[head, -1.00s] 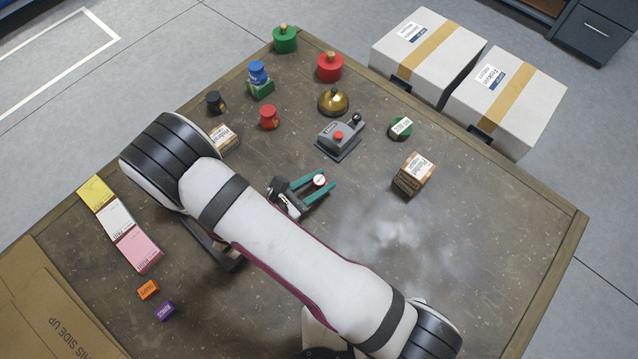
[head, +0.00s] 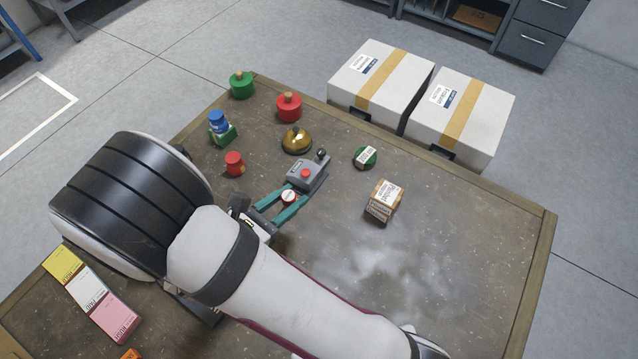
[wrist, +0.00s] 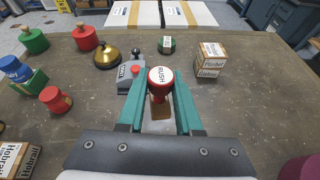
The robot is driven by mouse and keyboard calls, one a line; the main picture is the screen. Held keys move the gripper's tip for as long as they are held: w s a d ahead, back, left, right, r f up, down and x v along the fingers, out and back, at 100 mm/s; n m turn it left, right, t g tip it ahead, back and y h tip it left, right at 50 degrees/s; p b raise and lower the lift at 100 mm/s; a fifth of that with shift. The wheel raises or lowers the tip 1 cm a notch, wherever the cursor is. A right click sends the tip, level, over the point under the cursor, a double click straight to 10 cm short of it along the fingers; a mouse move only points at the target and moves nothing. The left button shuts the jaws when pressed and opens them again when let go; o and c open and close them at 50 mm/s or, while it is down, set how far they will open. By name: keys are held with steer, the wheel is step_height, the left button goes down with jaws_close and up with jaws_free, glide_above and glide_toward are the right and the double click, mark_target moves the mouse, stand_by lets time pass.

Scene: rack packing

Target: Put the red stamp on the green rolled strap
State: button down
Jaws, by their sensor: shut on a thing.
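My gripper (head: 287,205) has teal fingers and is shut on the red stamp (head: 288,196), which has a white round top. In the wrist view the stamp (wrist: 161,80) reads "RUSH" and sits between the fingertips. The green rolled strap (head: 364,157) is a small green disc with a white label, lying on the table to the upper right of my gripper. In the wrist view the strap (wrist: 167,45) lies beyond the stamp. The stamp and the strap are apart.
A grey device with a red button (head: 305,174) stands close by my fingertips. A labelled wooden block (head: 383,200) stands right of my gripper. The table's right part is clear.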

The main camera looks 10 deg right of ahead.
steer(key=w+d+r, duration=0.1)
steer(key=w+d, duration=0.3)
steer(key=d, duration=0.3)
steer(key=w+d+r, duration=0.1)
steer(key=w+d, duration=0.3)
steer(key=d, duration=0.3)
steer(key=d+r, duration=0.2)
steer(key=d, duration=1.3)
glide_above(366, 154)
steer(key=shift+m+g+h, duration=0.3)
steer(key=shift+m+g, duration=0.1)
steer(key=f, duration=0.6)
steer(key=shift+s+d+f, duration=0.25)
steer(key=shift+s+f, duration=0.05)
steer(key=shift+f, duration=0.1)
steer(key=shift+w+a+f, duration=0.15)
steer(key=shift+f, duration=0.95)
steer(key=shift+w+a+f, duration=0.1)
steer(key=shift+f, duration=1)
steer(key=c, duration=0.6)
jaws_free()
steer(key=shift+f, duration=0.1)
